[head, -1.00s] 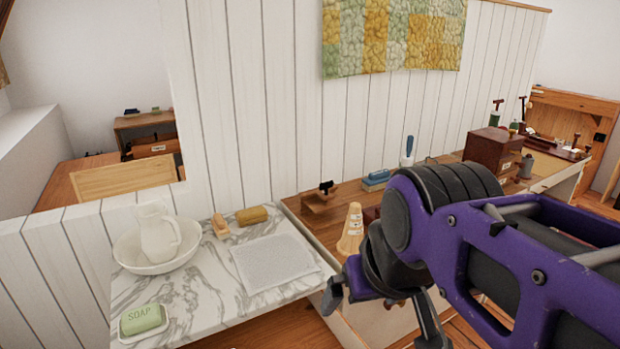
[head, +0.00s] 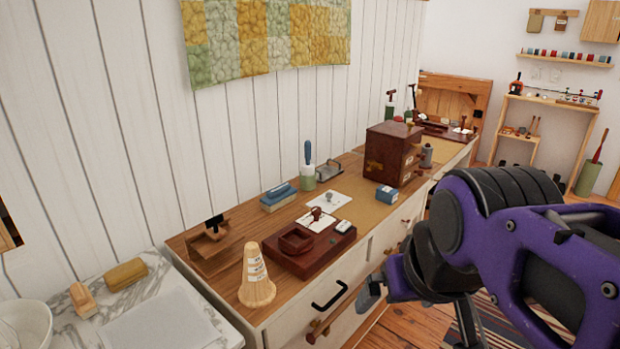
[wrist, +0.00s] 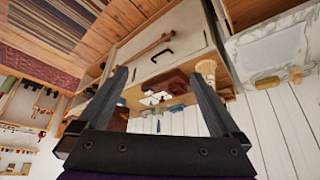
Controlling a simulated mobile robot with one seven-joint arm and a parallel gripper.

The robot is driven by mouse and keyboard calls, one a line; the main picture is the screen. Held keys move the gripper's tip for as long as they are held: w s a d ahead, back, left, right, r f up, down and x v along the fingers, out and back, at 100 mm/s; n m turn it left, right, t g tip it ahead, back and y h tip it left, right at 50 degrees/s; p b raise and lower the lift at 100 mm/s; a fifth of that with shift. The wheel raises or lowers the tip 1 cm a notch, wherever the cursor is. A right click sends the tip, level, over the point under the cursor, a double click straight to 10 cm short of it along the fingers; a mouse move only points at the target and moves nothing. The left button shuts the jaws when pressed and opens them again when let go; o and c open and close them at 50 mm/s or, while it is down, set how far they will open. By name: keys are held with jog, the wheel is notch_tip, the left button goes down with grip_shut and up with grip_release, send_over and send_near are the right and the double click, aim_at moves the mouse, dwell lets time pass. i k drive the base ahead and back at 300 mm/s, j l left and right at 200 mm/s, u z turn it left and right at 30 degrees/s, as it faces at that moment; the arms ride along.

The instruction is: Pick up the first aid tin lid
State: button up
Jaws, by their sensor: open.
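I cannot make out a first aid tin or its lid for sure in either view. My gripper (head: 420,318) is at the lower right of the head view, in front of the long wooden-topped cabinet (head: 232,226), partly hidden by my own arm. In the wrist view my gripper (wrist: 160,82) has its two dark fingers spread wide apart with nothing between them. Beyond the fingers the cabinet front shows, seen at a rolled angle.
The cabinet top bears a wooden cone (head: 257,278), a dark red tray (head: 310,250), a blue-and-tan block (head: 278,197), a small blue box (head: 387,194) and a dark red drawer box (head: 385,152). A marble top (head: 228,333) is at left. Wooden floor lies in front.

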aim_at(331, 200)
jog(key=u, duration=2.25)
jog(key=k+l+u, duration=0.15)
jog(key=k+l+z, duration=0.2)
jog(key=l+z, duration=0.15)
jog(key=l, duration=0.85)
jog(key=l+z, duration=0.35)
jog(key=l, duration=0.85)
jog(key=k+l, duration=0.05)
